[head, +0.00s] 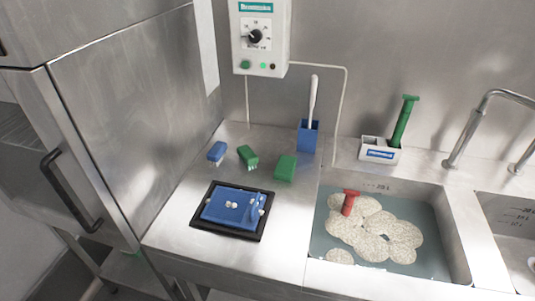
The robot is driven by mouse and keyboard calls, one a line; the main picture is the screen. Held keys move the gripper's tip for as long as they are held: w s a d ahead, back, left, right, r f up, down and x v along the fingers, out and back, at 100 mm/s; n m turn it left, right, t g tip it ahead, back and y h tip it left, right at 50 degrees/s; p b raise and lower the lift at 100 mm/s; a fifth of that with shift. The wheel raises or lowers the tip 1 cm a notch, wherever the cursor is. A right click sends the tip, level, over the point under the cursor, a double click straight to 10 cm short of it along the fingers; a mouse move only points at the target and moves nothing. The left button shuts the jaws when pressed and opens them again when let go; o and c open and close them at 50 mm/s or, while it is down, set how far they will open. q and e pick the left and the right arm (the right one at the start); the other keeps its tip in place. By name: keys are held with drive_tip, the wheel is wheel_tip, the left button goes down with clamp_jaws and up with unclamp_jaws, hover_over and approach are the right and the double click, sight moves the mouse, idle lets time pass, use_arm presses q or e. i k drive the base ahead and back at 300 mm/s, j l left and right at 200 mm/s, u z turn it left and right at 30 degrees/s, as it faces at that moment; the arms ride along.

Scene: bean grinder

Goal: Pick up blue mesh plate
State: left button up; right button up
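A flat blue plate (222,210) lies in a black tray (198,224) on the steel counter, near its front edge. It is the only plate-like blue thing in view; its mesh is too small to make out. A few small white pieces (232,205) sit on it, and a raised blue part (258,203) is at its right end. Neither of my grippers is in the head view.
A blue brush (216,151) and green blocks (286,167) lie behind the tray. A blue holder (308,137) and a white caddy (380,152) stand farther back.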

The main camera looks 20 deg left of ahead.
sight(240, 209)
drive_tip(key=i+l+z, duration=0.2)
drive_tip(key=l, duration=0.25)
drive_tip(key=l+z, duration=0.15)
drive_tip(key=l, duration=0.3)
drive_tip(key=i+l+z, duration=0.2)
drive_tip(key=l, duration=0.2)
drive_tip(key=i+l+z, duration=0.15)
drive_tip(key=l, duration=0.25)
drive_tip(key=i+l+z, duration=0.2)
drive_tip(key=l, duration=0.15)
drive_tip(key=k+j+u, duration=0.25)
drive_tip(key=u, duration=0.15)
drive_tip(key=k+j+u, duration=0.5)
drive_tip(key=j+u, duration=0.25)
